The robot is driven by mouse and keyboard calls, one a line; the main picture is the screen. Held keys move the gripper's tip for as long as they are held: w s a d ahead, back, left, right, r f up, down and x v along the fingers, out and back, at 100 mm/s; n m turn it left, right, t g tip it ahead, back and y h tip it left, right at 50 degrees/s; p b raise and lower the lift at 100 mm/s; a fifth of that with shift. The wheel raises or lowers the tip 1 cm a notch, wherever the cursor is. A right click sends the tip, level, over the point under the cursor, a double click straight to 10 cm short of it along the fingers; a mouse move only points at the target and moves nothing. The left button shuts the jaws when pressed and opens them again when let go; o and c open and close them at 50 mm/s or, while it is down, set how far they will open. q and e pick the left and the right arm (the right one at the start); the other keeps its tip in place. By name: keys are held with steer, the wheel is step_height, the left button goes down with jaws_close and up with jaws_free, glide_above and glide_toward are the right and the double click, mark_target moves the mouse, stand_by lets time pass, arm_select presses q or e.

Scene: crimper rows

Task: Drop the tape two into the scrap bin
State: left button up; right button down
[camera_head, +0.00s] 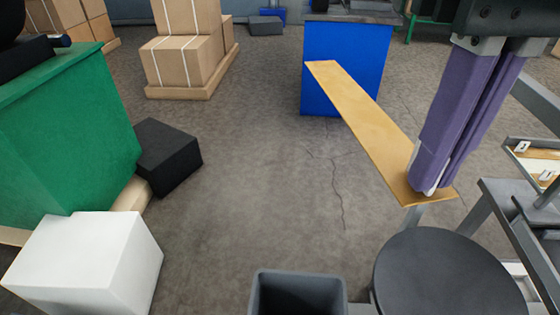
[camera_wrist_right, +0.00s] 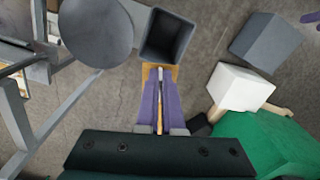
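The tape two is a long, flat, ochre strip (camera_head: 365,120). My right gripper (camera_head: 428,188), with long purple fingers, is shut on its near end. The strip slants from the fingertips toward the back, left of the fingers. In the right wrist view the tape's end (camera_wrist_right: 172,73) shows just beyond the fingertips (camera_wrist_right: 160,74), with an ochre line between the fingers. The scrap bin is a dark grey open box (camera_head: 298,284) at the bottom centre, left of and nearer than the gripper. It also shows in the wrist view (camera_wrist_right: 167,37). Its bottom is hidden. My left gripper is out of view.
A round dark stool-like top (camera_head: 450,275) stands right of the bin, beside grey frames (camera_head: 510,225). A white box (camera_head: 90,262), black block (camera_head: 168,155) and green box (camera_head: 75,130) stand left. A blue box (camera_head: 345,60) is behind the tape. The middle floor is clear.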

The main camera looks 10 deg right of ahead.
steer(key=a+f+b, duration=0.3)
steer(key=f+b, duration=4.7)
steer(key=f, duration=1)
steer(key=shift+f, duration=0.25)
steer(key=c, duration=1)
jaws_free()
steer(key=shift+a, duration=0.1)
step_height(320, 180, up, 10)
steer(key=p, duration=0.5)
steer(key=shift+s, duration=0.1)
